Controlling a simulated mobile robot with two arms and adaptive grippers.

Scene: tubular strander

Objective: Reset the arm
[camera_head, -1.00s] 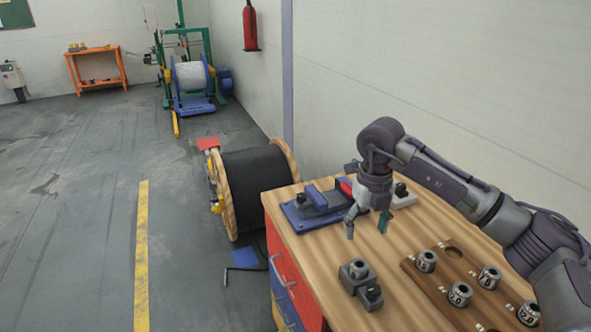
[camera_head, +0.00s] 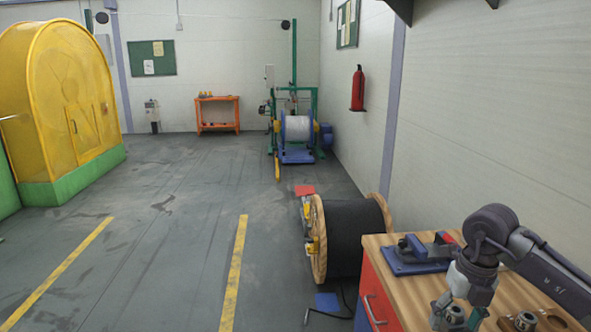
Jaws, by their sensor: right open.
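My right gripper (camera_head: 458,317) is at the lower right of the head view, pointing down above the wooden-topped workbench (camera_head: 405,291). Its fingers are apart and I see nothing held between them. My right arm (camera_head: 548,272) comes in from the right edge, bent over the bench. A blue vise-like device (camera_head: 418,254) with a red part lies on the bench beyond the gripper. My left gripper is not in the picture.
A cable reel (camera_head: 345,237) with wooden flanges stands left of the bench. A yellow domed machine (camera_head: 62,95) is at the far left. A spool stand (camera_head: 297,128) and orange table (camera_head: 217,115) are at the back. The floor (camera_head: 185,230) between is largely clear.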

